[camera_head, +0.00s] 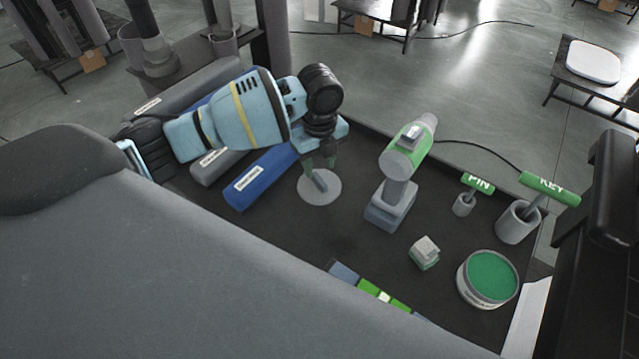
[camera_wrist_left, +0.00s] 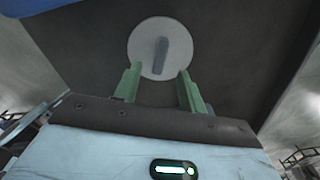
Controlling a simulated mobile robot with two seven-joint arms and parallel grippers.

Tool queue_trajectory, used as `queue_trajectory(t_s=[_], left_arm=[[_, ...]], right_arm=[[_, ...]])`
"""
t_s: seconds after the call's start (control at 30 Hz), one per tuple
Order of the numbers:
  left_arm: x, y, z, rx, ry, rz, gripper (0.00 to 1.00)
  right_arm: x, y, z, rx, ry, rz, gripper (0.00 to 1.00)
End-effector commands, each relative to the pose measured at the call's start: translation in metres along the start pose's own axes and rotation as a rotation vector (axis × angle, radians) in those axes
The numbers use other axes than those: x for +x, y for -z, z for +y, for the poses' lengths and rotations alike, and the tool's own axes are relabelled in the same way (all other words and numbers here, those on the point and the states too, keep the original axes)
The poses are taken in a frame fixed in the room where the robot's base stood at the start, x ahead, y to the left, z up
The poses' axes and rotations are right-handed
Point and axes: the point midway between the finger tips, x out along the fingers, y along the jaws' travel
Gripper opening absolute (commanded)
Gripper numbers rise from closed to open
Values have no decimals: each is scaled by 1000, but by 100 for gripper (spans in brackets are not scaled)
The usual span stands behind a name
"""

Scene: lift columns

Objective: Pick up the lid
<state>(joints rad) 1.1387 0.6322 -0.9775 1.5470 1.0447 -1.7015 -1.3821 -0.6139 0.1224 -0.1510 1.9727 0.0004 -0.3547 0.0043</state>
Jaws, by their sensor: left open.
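The lid (camera_head: 325,196) is a flat light-grey disc with a darker upright bar handle. It lies on the dark table top. It also shows in the left wrist view (camera_wrist_left: 144,61), just beyond the fingertips, with its handle between the lines of the two fingers. My left gripper (camera_head: 318,170) is above the lid with its fingers pointing down by the handle. In the left wrist view its green fingers (camera_wrist_left: 156,75) are apart and nothing is held between them. The head view partly hides the handle behind the fingers. My right gripper is not in view.
A blue bar (camera_head: 262,178) and grey bars lie left of the lid. A green-and-grey power tool (camera_head: 404,155) stands to its right. Farther right are a small block (camera_head: 425,252), a green-topped tin (camera_head: 491,275) and cups holding PIN (camera_head: 478,183) and KEY (camera_head: 550,188) tools.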

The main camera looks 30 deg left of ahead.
Motion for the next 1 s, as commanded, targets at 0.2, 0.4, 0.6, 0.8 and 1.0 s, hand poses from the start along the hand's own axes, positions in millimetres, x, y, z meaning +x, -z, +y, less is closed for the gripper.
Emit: queue_trajectory(t_s=[0.2,0.4,0.6,0.8,1.0], left_arm=[[16,0,1,0,-2,1,41],[43,0,0,-1,-2,1,41],[52,0,0,0,1,0,41],[51,0,0,-1,1,0,36],[51,-1,0,-1,1,0,10]], right_arm=[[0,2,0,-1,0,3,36],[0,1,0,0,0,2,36],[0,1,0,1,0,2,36],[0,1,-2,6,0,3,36],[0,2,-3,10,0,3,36]])
